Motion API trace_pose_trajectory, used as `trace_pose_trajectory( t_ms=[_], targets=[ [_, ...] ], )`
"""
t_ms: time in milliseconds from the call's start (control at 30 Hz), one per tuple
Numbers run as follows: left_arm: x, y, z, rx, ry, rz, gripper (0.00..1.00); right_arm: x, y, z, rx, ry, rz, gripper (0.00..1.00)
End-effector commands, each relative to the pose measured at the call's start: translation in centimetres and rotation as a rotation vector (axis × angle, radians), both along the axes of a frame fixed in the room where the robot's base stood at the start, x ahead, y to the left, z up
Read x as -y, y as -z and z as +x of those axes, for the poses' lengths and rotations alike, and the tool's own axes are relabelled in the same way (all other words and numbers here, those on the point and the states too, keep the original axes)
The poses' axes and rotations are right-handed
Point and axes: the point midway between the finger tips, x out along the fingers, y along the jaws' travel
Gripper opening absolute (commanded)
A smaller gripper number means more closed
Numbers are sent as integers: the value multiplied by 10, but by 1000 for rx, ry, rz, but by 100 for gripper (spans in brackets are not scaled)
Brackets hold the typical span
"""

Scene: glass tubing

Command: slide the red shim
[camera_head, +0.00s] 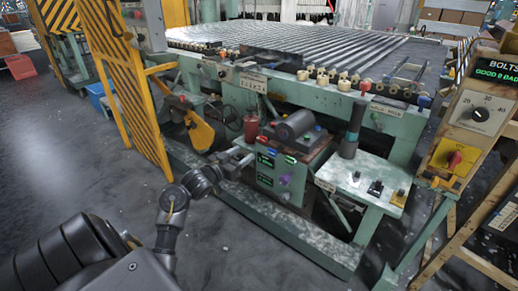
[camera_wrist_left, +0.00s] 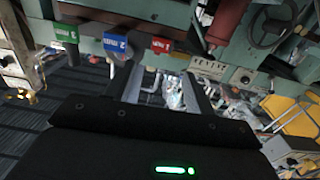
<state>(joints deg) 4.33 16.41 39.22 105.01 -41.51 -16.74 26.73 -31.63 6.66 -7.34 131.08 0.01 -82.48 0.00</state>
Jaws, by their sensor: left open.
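The red shim shows as a small red tab (camera_head: 262,139) on the green machine block, beside a blue tab (camera_head: 271,151) and a green tab (camera_head: 290,160). In the left wrist view the red tab (camera_wrist_left: 162,45) hangs at the right end of the row, with the blue tab (camera_wrist_left: 115,45) and green tab (camera_wrist_left: 66,34) to its left. My left gripper (camera_head: 245,160) is open and close to the block's left side. In the wrist view its fingers (camera_wrist_left: 164,77) are apart, with the red tab just beyond the tips. I cannot tell any contact. My right gripper is out of view.
A red cylinder (camera_head: 250,128) and a handwheel (camera_head: 232,117) stand close behind the tabs. A dark motor-like cylinder (camera_head: 295,124) sits on the block. A pale panel (camera_head: 360,181) with a dark upright post is to the right. A yellow guard (camera_head: 130,85) stands left; the floor in front is open.

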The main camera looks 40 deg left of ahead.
Motion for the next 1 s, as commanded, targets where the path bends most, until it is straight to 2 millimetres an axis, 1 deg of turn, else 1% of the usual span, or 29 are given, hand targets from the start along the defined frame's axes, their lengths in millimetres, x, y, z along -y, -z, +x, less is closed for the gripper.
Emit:
trace_pose_trajectory(
  t_ms=[100,267,367,700,833,1000],
  targets=[
    [-2,-8,-2,17,-2,8,55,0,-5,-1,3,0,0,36],
    [-2,-9,3,18,-2,7,55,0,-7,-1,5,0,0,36],
    [-2,-8,16,18,-2,5,55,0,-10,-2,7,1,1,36],
    [-4,-7,78,17,-3,5,55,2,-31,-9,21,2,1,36],
    [-4,-7,94,16,-3,6,55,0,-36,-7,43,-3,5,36],
    [-4,-7,105,14,-2,7,55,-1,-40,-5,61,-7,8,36]
  ],
)
